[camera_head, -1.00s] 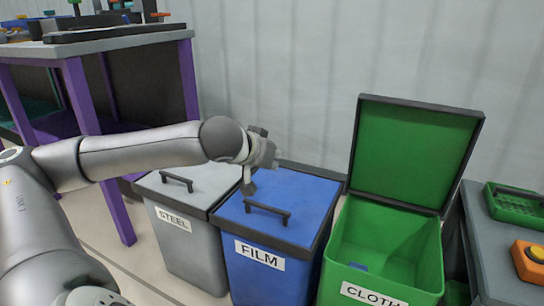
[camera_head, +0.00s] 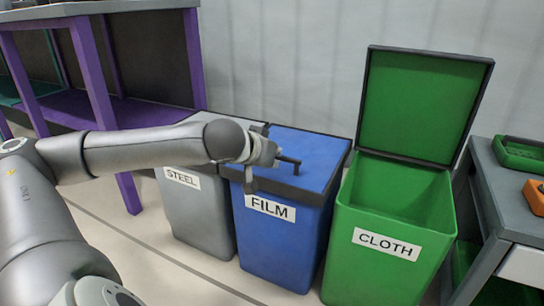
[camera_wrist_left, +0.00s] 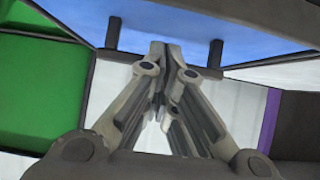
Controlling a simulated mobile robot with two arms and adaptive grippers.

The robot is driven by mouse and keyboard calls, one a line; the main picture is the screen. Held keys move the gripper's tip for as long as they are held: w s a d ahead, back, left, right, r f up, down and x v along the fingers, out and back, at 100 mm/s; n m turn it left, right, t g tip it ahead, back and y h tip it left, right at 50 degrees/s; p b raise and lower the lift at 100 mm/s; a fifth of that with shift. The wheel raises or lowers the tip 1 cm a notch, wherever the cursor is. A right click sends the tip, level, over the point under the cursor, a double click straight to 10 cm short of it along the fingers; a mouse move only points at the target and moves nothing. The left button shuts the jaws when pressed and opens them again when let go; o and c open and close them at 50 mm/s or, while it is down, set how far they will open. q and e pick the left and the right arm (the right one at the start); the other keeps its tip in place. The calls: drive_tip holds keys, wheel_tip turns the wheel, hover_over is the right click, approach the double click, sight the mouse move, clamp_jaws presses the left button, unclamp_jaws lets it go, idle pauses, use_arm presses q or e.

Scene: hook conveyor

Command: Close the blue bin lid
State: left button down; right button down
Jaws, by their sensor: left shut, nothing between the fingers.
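The blue bin (camera_head: 284,245), labelled FILM, stands between two other bins. Its blue lid (camera_head: 318,150), dark-edged, lies flat over the bin's opening, shut as far as I can see. The lid's black handle (camera_head: 289,161) is partly hidden by my left gripper. My left gripper (camera_head: 252,180) is shut and empty, at the lid's front left by the handle. In the left wrist view the closed fingertips (camera_wrist_left: 159,50) are in front of the blue lid (camera_wrist_left: 170,25), between the two dark handle posts. I cannot tell whether they touch it. My right gripper is out of view.
The grey STEEL bin (camera_head: 198,215) stands left, its lid mostly behind my arm. The green CLOTH bin (camera_head: 385,275) stands right, its lid (camera_head: 420,105) raised. A purple-legged table (camera_head: 93,70) is at left, a grey table (camera_head: 510,200) at right. Floor in front is clear.

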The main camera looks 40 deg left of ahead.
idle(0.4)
use_arm(q)
drive_tip(key=r+p, duration=0.1)
drive_tip(key=r, duration=0.1)
drive_tip(key=s+r+p, duration=0.1)
drive_tip(key=shift+d+r+p, duration=0.15)
drive_tip(key=shift+r+p, duration=0.15)
drive_tip(key=shift+r, duration=0.1)
drive_tip(key=s+d+f+b, duration=0.2)
drive_tip(key=s+b, duration=0.3)
drive_tip(key=s, duration=0.3)
drive_tip(key=shift+d+f+b, duration=0.3)
drive_tip(key=shift+f, duration=0.3)
